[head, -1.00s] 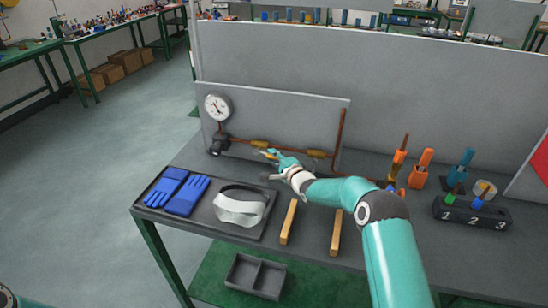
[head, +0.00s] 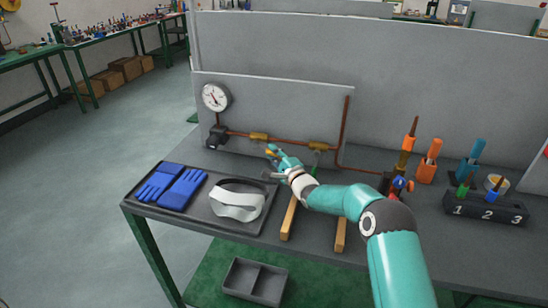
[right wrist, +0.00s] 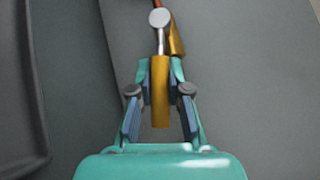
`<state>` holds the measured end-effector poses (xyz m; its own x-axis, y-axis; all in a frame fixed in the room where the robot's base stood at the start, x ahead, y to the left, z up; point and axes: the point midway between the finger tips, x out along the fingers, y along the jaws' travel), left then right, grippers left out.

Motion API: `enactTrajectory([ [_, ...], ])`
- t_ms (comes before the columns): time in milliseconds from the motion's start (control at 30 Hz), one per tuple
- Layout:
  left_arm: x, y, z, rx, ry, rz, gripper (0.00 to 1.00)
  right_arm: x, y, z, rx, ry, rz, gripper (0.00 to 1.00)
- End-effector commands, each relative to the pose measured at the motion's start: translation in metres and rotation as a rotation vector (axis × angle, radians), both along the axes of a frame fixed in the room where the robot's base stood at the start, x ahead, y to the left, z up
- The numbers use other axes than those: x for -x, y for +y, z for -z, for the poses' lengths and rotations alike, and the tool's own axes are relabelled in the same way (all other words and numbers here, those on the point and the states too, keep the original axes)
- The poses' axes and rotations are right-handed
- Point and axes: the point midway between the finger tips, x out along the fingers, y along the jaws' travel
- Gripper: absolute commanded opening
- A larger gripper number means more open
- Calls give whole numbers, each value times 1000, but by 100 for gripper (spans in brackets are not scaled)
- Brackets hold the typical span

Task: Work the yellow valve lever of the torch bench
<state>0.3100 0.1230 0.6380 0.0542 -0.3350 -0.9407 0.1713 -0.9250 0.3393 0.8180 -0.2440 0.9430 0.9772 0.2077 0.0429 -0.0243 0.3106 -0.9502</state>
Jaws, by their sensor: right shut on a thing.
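The yellow valve lever (right wrist: 160,92) lies between the two fingers of my right gripper (right wrist: 160,112) in the right wrist view. Its upper end meets a grey metal stem with a round head. In the head view my right gripper (head: 272,152) is at the copper pipe (head: 287,141), just in front of the upright grey panel, and only a little yellow shows at its tips. The gripper is shut on the lever. Two brass fittings (head: 259,137) (head: 317,146) sit on the pipe, and a round gauge (head: 215,97) is at its left. My left gripper is out of view.
A tray (head: 236,227) holds blue gloves (head: 172,187) and a clear visor (head: 238,203). Two wooden bars (head: 289,218) (head: 340,236) lie under my arm. Orange tools (head: 428,163) and a numbered black holder (head: 485,208) stand at the right.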

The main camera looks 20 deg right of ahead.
Motion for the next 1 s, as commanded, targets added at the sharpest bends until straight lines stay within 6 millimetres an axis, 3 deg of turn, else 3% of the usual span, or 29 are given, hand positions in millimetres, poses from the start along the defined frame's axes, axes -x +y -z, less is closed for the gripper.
enactTrajectory([
  [133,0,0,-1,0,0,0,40,1,1,4,2,10,-2,0],
  [167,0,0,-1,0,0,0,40,1,1,4,2,10,-2,20],
  [300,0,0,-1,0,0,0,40,0,1,3,2,8,-2,43],
  [733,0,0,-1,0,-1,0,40,4,0,2,2,7,-1,43],
  [1000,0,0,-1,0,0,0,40,32,-7,4,1,8,-1,43],
])
